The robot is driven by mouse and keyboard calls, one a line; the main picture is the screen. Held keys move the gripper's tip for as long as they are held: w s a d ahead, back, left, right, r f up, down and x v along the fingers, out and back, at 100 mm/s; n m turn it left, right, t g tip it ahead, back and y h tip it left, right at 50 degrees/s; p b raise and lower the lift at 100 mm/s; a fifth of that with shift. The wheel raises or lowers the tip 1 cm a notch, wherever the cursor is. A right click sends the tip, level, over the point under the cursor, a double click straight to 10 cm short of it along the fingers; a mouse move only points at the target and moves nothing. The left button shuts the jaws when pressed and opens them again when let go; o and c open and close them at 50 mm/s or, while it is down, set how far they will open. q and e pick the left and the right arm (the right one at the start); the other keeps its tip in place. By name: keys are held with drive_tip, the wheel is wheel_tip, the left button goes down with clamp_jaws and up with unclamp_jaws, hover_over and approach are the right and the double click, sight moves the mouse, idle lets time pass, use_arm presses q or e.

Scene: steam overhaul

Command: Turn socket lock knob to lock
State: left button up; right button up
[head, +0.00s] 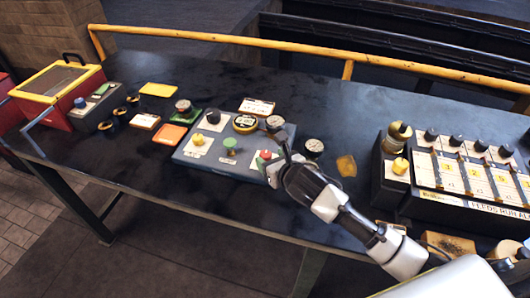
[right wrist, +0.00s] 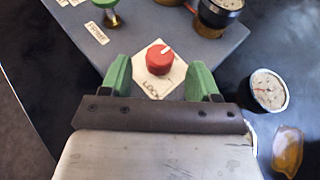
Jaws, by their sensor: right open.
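The red socket lock knob (right wrist: 159,58) sits on a white plate (right wrist: 176,78) at the corner of a grey panel; it also shows in the head view (head: 265,154). The plate's lettering reads LOCK, and a white mark shows on the knob's top. My right gripper (right wrist: 158,72) is open, with one green finger on either side of the knob and plate. The fingers look apart from the knob; their height over it is hard to judge. In the head view the right gripper (head: 276,170) is at the panel's right front corner. My left gripper is out of view.
The grey panel (head: 185,155) also carries a green knob (head: 229,143) and a yellow knob (head: 198,140). A round gauge-like part (right wrist: 267,90) and a yellowish patch (right wrist: 287,150) lie right of it. A black unit with several knobs (head: 440,205) stands further right.

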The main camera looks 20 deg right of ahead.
sight(266, 155)
drive_tip(key=x, duration=0.4)
drive_tip(key=shift+w, duration=0.1)
drive_tip(key=c, duration=0.4)
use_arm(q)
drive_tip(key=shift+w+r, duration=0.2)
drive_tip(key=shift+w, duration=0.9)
use_arm(e)
drive_tip(key=c, duration=0.5)
